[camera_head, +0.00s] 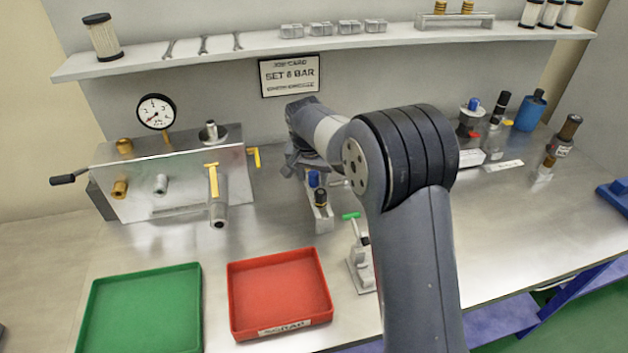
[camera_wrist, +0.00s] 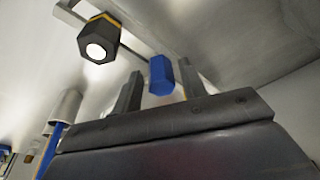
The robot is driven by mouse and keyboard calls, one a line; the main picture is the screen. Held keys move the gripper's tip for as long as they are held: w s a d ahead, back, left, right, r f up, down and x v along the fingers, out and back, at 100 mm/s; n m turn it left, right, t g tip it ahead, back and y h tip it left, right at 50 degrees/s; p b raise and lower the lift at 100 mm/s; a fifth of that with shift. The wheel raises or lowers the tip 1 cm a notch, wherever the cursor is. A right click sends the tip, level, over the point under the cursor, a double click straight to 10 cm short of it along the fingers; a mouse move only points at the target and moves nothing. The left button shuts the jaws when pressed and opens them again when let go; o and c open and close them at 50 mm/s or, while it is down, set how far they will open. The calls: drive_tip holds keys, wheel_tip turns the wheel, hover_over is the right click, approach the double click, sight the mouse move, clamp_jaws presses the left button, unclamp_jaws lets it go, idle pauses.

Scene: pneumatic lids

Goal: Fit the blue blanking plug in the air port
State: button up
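The blue blanking plug (camera_head: 313,179) stands upright in a small metal holder (camera_head: 322,221), beside a black plug with a yellow band (camera_head: 320,197). My gripper (camera_head: 307,170) is just above and behind the blue plug. In the wrist view the blue plug (camera_wrist: 161,76) shows between the two fingers of my gripper (camera_wrist: 160,85), with a gap on each side. The fingers are open and hold nothing. The metal manifold (camera_head: 170,205) at the left carries a brass fitting (camera_head: 119,189) and a silver fitting (camera_head: 160,184) on its front. I cannot tell which opening is the air port.
A green tray (camera_head: 190,330) and a red scrap tray (camera_head: 236,300) lie at the front. A small clamp stand with a green handle (camera_head: 358,262) stands right of the holder. A pressure gauge (camera_head: 155,111) rises from the manifold. Bottles (camera_head: 530,110) stand at the back right.

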sight(313, 175)
drive_tip(key=c, duration=0.8)
drive_tip(key=shift+o, duration=0.2)
drive_tip(key=shift+r+p, duration=1.9)
drive_tip(key=shift+r, duration=0.6)
drive_tip(key=shift+r, duration=0.1)
